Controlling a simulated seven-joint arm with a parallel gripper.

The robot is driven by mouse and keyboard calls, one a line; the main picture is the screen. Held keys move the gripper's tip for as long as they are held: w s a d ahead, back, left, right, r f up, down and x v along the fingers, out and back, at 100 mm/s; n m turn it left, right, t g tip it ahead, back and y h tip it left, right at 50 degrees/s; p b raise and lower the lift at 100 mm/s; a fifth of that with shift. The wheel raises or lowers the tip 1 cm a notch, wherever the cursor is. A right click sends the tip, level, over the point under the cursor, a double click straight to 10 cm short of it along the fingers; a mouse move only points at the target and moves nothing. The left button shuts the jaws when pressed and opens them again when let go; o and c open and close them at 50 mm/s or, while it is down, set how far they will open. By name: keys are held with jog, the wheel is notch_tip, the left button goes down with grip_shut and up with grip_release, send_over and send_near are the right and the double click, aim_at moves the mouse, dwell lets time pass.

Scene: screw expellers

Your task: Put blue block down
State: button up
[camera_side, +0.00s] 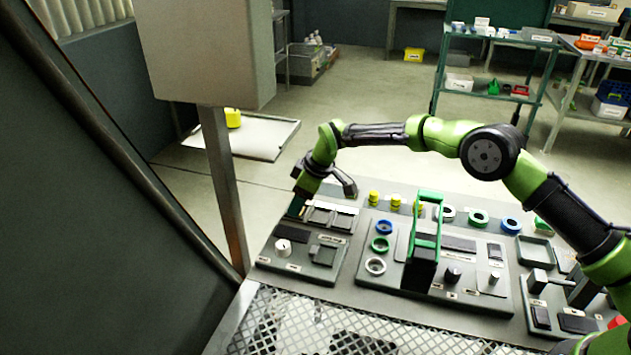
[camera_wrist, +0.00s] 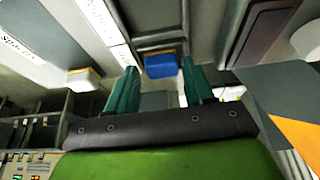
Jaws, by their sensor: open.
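The blue block (camera_wrist: 160,66) shows in the wrist view, just beyond the gap between the two teal fingers of my gripper (camera_wrist: 159,78). The fingers stand apart with visible space on both sides of the block, so my gripper is open. The block appears to sit at a grey framed slot (camera_wrist: 158,38); its lower part is hidden, so I cannot tell how it is seated. In the side view, my gripper (camera_side: 296,206) is low over the back left corner of the left panel (camera_side: 310,262), beside its slots. I cannot make out the block there.
A white knob (camera_side: 283,247) stands on the left panel. A perforated metal plate (camera_side: 290,325) is in front. A grey post (camera_side: 222,185) stands left of my gripper.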

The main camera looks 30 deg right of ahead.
jog(key=shift+s+a+f, duration=0.3)
jog(key=shift+s+a, duration=0.05)
jog(key=shift+s, duration=0.05)
jog(key=shift+r, duration=0.2)
jog(key=s+d+r+m, duration=0.1)
jog(key=s+d+r, duration=0.15)
jog(key=r, duration=0.45)
jog(key=s+d+r+m, duration=0.1)
jog(key=s+d+r, duration=0.1)
jog(key=s+r, duration=0.35)
jog(key=s+d+r, duration=0.1)
jog(key=d+r, duration=0.2)
jog(key=r, duration=0.5)
jog(key=s+d+r+m+t+h, duration=0.15)
jog(key=s+d+r+m, duration=0.35)
jog(key=s, duration=0.5)
jog(key=s+d+f+m+t, duration=0.1)
jog(key=s+d+m, duration=0.1)
jog(key=s, duration=0.7)
jog(key=s+d+f+m+t, duration=0.1)
jog(key=s+d+m, duration=0.2)
jog(key=s, duration=0.7)
jog(key=shift+d+f+m, duration=0.2)
jog(key=shift+f+m, duration=0.05)
jog(key=shift+m, duration=0.25)
